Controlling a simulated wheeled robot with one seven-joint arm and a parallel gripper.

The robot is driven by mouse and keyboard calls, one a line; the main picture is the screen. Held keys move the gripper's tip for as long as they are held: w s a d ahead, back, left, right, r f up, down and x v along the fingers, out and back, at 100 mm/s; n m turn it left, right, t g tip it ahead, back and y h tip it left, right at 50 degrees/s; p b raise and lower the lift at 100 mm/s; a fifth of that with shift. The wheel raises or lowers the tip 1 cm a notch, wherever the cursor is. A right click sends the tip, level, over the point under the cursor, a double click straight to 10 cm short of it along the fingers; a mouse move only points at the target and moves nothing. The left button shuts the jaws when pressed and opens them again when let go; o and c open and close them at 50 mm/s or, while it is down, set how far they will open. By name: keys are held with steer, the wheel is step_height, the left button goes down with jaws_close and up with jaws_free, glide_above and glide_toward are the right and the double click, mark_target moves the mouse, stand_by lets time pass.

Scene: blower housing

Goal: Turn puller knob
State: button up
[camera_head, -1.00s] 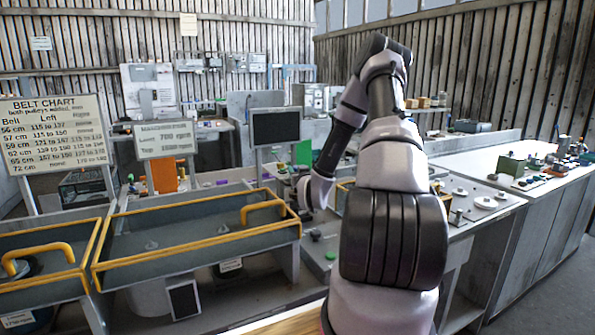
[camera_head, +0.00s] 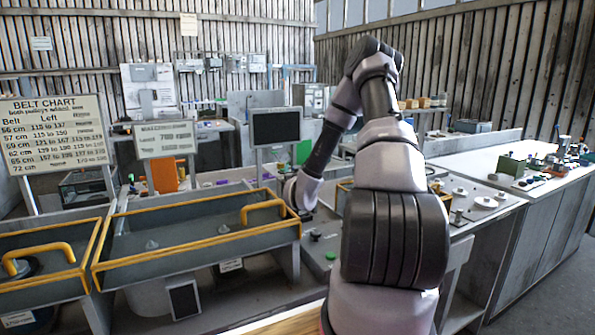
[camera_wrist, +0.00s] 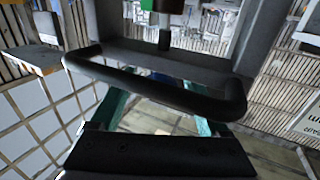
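My gripper (camera_head: 302,213) hangs low over the bench panel beside the right end of the yellow-edged tray; its fingers are hard to make out in the head view. In the wrist view, two teal fingers of my gripper (camera_wrist: 160,118) stand apart with nothing clearly held between them. A dark round knob (camera_head: 315,236) and a green knob (camera_head: 331,255) sit on the panel just below and right of my gripper. I cannot tell which is the puller knob. A dark curved bar (camera_wrist: 160,92) crosses the wrist view in front of the fingers.
A grey tray with yellow rails (camera_head: 190,258) stands close on the left. A black screen (camera_head: 275,127) stands behind my gripper. A long white counter (camera_head: 480,165) with small parts lies to the right. A belt chart (camera_head: 54,134) stands at the far left.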

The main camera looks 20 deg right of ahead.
step_height(320, 180, up, 10)
steer(key=shift+r, duration=0.1)
stand_by(0.7)
